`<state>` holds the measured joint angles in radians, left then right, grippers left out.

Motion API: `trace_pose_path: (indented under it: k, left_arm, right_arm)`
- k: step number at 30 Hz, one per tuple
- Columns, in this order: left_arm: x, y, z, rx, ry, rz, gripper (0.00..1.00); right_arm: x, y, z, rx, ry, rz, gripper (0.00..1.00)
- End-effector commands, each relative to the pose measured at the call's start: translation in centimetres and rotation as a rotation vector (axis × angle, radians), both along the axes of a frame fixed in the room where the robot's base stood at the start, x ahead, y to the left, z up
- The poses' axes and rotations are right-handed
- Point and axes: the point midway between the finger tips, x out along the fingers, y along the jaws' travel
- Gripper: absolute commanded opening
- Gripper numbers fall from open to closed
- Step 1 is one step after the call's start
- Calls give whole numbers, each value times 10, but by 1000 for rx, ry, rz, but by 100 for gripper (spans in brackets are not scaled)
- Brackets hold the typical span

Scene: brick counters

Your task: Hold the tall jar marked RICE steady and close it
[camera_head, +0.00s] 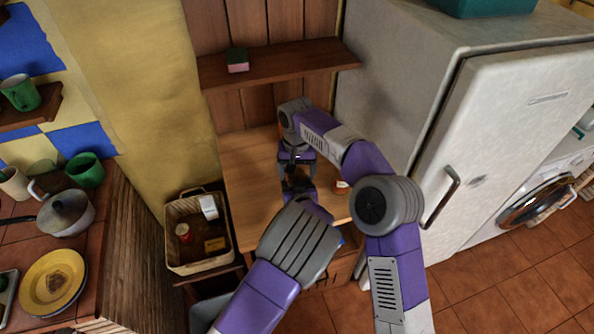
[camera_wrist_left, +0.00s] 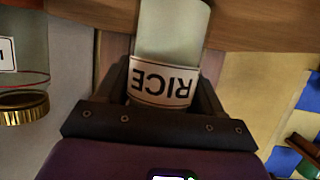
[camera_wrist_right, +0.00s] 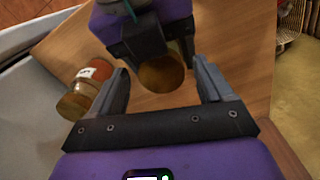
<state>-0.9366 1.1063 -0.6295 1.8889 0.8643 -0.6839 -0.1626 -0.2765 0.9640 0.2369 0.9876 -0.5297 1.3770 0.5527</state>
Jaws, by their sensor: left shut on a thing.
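The tall RICE jar (camera_wrist_left: 165,80) is pale with a white label. It sits between the fingers of my left gripper (camera_wrist_left: 165,92), which is shut on it; its label reads upside down in the left wrist view. Its top is hidden there by the gripper. In the head view my arms hide most of the jar. My right gripper (camera_wrist_right: 163,85) is open in the right wrist view. A round brown-gold disc (camera_wrist_right: 160,74) shows between its fingers, beside my left gripper; I cannot tell if it is a lid or the jar's mouth.
A shelf (camera_head: 290,64) with a sponge (camera_head: 237,60) is behind. A basket (camera_head: 198,240) is at the left, and the fridge (camera_head: 490,120) is at the right.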

Motion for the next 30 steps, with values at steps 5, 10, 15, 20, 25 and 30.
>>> trace_pose_path:
  k: [5, 10, 15, 20, 25, 30]
  left_arm:
    - [0, -1, 1, 0, -2, -2, 0]
    - [0, -1, 1, 0, -2, -2, 0]
    - [0, -1, 1, -1, -1, -3, 0]
    - [0, -1, 1, -1, -1, -3, 0]
    - [0, -1, 1, -1, -1, -3, 0]
    - [0, -1, 1, -1, -1, -3, 0]
  right_arm:
    - [1, 0, 1, 0, -3, 0, 80]
    - [2, 0, 19, 2, -8, -2, 80]
    - [2, 0, 40, 1, -7, -1, 80]
    - [1, 0, 46, 1, -5, 0, 80]
    - [1, 0, 46, 1, -4, 0, 80]
    - [1, 0, 46, 0, -4, 33, 75]
